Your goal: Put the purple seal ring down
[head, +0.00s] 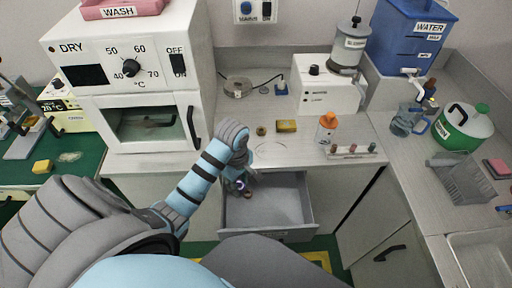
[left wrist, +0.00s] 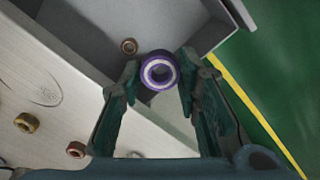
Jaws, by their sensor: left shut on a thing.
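The purple seal ring (left wrist: 158,72) has a pale inner band and sits between the fingertips of my left gripper (left wrist: 160,82), which is shut on it. In the head view the left gripper (head: 241,181) is over the left part of the open drawer (head: 285,207), with the purple ring (head: 240,186) at its tips. How high the ring is above the drawer floor I cannot tell. My right gripper is not in view.
The drawer's middle and right are clear. The drying oven (head: 140,123) stands left, close to my left arm.

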